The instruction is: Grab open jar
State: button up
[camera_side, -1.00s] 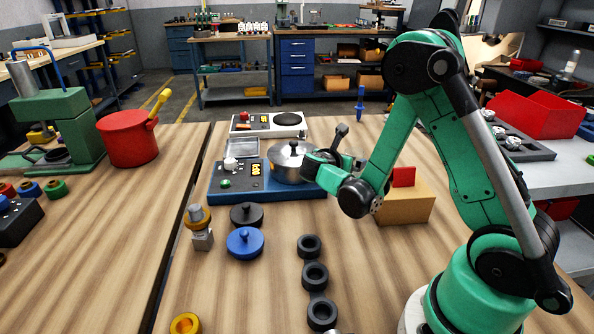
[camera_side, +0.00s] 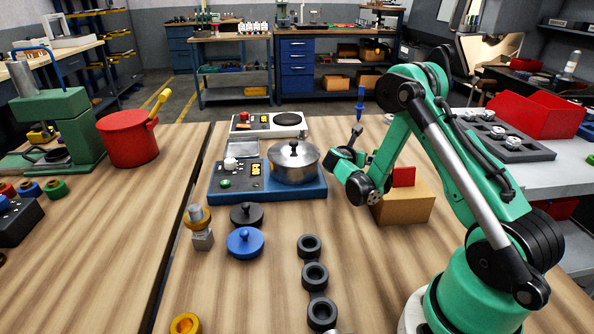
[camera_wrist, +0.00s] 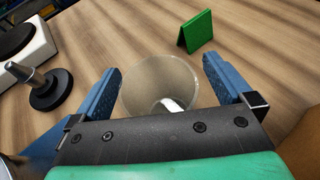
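The open jar (camera_wrist: 152,80) is a clear, round, lidless vessel in the wrist view. A small pale object lies inside it, partly hidden by my gripper's body. My gripper (camera_wrist: 163,66) is open, with one blue finger on each side of the jar. The fingers stand close to its wall; I cannot tell whether they touch it. In the side view my gripper (camera_side: 338,156) is just right of the steel pot, and the jar is not discernible there.
A green folded card (camera_wrist: 197,31) stands beyond the jar. A black-based grey-handled tool (camera_wrist: 51,90) is at left. In the side view, the steel pot (camera_side: 293,165) on a blue unit and a cardboard box (camera_side: 405,207) flank my gripper. Bare wood lies in front.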

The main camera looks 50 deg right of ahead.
jog(key=c, duration=1.2)
jog(key=shift+c, duration=0.2)
